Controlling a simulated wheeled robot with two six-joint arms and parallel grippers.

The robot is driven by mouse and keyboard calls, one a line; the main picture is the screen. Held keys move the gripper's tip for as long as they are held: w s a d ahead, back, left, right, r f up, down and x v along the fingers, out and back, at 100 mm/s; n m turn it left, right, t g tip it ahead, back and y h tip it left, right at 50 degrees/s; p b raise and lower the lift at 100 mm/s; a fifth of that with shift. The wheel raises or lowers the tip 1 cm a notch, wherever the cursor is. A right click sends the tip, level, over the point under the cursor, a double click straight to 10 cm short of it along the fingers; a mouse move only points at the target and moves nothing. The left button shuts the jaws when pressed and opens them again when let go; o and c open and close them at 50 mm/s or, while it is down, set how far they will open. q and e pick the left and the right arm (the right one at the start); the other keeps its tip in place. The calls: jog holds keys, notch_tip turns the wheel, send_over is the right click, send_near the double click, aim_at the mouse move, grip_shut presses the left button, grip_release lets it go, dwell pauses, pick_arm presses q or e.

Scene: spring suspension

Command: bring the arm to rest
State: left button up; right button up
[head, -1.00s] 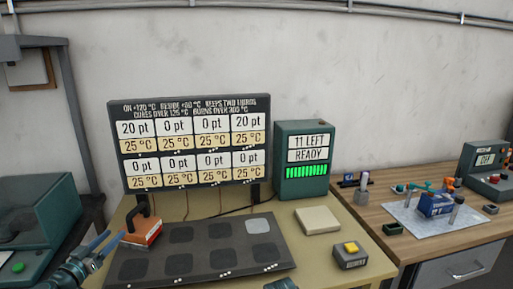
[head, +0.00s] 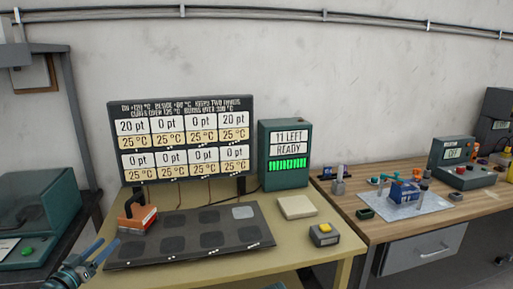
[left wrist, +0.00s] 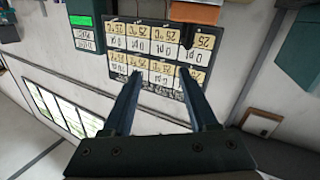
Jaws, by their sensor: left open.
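My left gripper (head: 108,245) is at the lower left of the head view, its two blue fingers apart with nothing between them. It appears in front of and left of an orange block with a black handle (head: 137,218), apart from it in the picture. In the left wrist view the open fingers (left wrist: 161,75) point toward the display board, which looks upside down there. My right gripper does not show clearly; only a small teal piece is at the bottom edge of the head view.
A dark mat (head: 190,258) with several pads lies on the yellowish table (head: 300,262). A wooden bench (head: 400,232) stands right.

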pick_arm(q)
jog(key=d+f+m+g+h+p, duration=0.1)
jog(key=d+f+g+h, duration=0.15)
jog(key=d, duration=0.65)
jog(key=d+f+m+g+h+p, duration=0.15)
jog(key=d+f+g, duration=0.25)
jog(key=d, duration=0.4)
jog(key=d+f+m+g+h+p, duration=0.1)
jog(key=d+f+g, duration=0.2)
jog(key=d, duration=0.6)
jog(key=s+d+f+g+y+p, duration=0.3)
jog(key=s+d+f+g+y, duration=0.2)
jog(key=s+d+g+y, duration=0.3)
jog(key=s+d+y, duration=0.1)
jog(key=s+d, duration=0.2)
jog(key=s, duration=0.4)
jog(key=shift+s+d+f+y, duration=0.2)
jog(key=shift+s+d+y, duration=0.15)
jog(key=shift+s+y, duration=0.05)
